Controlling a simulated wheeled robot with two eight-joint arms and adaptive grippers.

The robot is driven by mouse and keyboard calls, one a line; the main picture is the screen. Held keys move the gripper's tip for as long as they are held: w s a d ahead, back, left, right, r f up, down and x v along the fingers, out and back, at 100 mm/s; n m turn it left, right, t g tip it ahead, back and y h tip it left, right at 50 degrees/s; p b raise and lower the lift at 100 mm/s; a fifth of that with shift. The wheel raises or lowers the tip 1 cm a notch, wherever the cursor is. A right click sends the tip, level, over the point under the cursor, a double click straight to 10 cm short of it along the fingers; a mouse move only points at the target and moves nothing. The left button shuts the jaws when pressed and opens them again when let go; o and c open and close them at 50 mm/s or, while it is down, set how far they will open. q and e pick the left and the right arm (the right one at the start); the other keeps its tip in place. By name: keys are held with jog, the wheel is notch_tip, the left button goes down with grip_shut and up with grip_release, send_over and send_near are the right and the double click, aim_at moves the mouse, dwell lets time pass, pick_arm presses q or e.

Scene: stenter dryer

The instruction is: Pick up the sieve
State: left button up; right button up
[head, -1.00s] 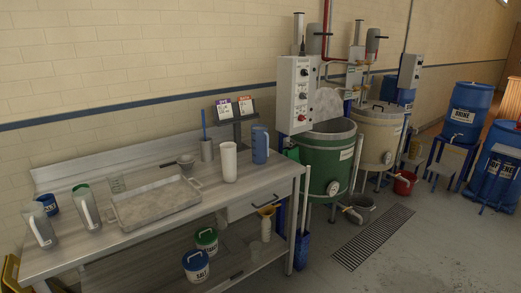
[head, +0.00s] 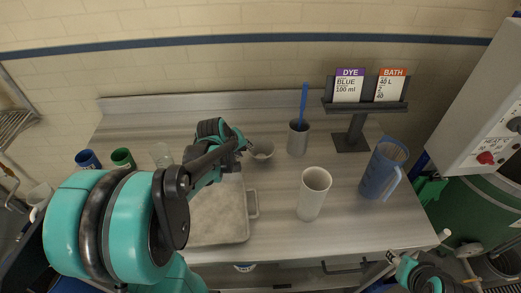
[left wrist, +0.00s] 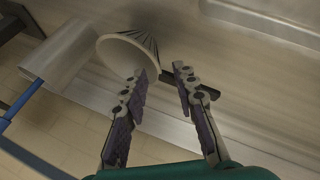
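The sieve (head: 262,150) is a small grey bowl shape on the steel table, behind the tray's right end. In the left wrist view the sieve (left wrist: 130,48) shows as a cone-like bowl with a pale rim, and a dark handle runs behind my fingers. My left gripper (head: 245,143) is at the sieve's left side in the head view. In the left wrist view its two fingers (left wrist: 160,74) are apart, with the handle seen across the gap; I cannot tell contact. My right gripper (head: 396,258) is partly in view at the bottom right, and its fingers are unclear.
A metal tray (head: 251,204) lies front-left of the sieve, partly hidden by my left arm. A metal cup (head: 298,139) with a blue rod, a white beaker (head: 313,194) and a blue jug (head: 383,168) stand to the right. A sign stand (head: 351,138) is behind them.

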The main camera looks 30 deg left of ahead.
aim_at(250, 152)
pick_arm(q)
jog(key=shift+w+f, duration=0.3)
jog(key=shift+f, duration=0.25)
jog(key=b+x, duration=0.1)
jog(key=x, duration=0.1)
jog(key=b+x, duration=0.1)
jog(key=x, duration=0.1)
jog(key=shift+w+d+f, duration=0.1)
jog(key=shift+w+d, duration=0.1)
jog(key=shift+w, duration=0.2)
jog(key=shift+s, duration=0.1)
grip_shut()
